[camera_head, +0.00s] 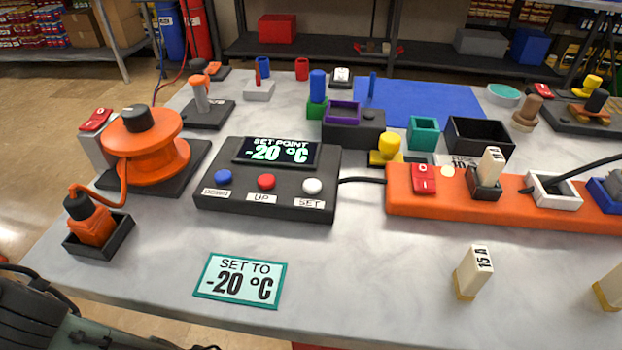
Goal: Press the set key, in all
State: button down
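A black control box (267,182) stands on the table, left of the middle. Its display (277,152) reads "SET POINT -20 °C". Three round keys sit on its front: blue (223,177) labelled DOWN, red (266,181) labelled UP, and the white set key (312,186) labelled SET. A teal-edged card (241,280) in front of the box reads "SET TO -20 °C". Nothing covers the keys. Part of my dark arm shows at the lower left corner, apart from the box; my gripper's fingers cannot be made out.
An orange power strip (450,205) with a red switch (424,178) lies right of the box. An orange cable reel (150,150) stands to the left. A white 15 A block (473,271) stands front right. The table around the card is clear.

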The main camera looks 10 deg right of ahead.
aim_at(312, 185)
jog(key=k+j+z, duration=0.55)
jog(key=z, duration=0.15)
jog(key=k+j+z, duration=0.15)
jog(key=k+z, duration=0.2)
jog(key=i, duration=0.5)
